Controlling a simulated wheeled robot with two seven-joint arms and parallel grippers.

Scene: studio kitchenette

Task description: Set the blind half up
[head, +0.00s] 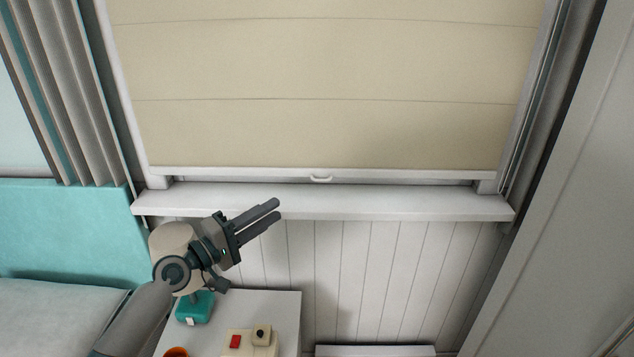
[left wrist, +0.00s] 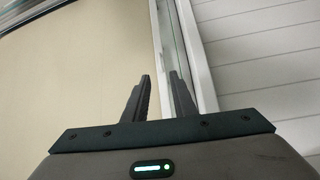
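The cream blind (head: 325,70) hangs down over nearly the whole window in the head view, its white bottom bar just above the sill. A small white pull handle (head: 321,178) sits at the middle of the bottom bar. The blind also fills the left part of the left wrist view (left wrist: 75,70). My left gripper (head: 279,210) is in front of the sill, below and left of the handle, apart from it. Its two fingers are parted with nothing between them, as the left wrist view also shows (left wrist: 160,80). My right gripper is not in view.
The white sill (head: 400,202) juts out under the blind. A bed and teal headboard (head: 70,235) stand left; a tall pale panel stands right.

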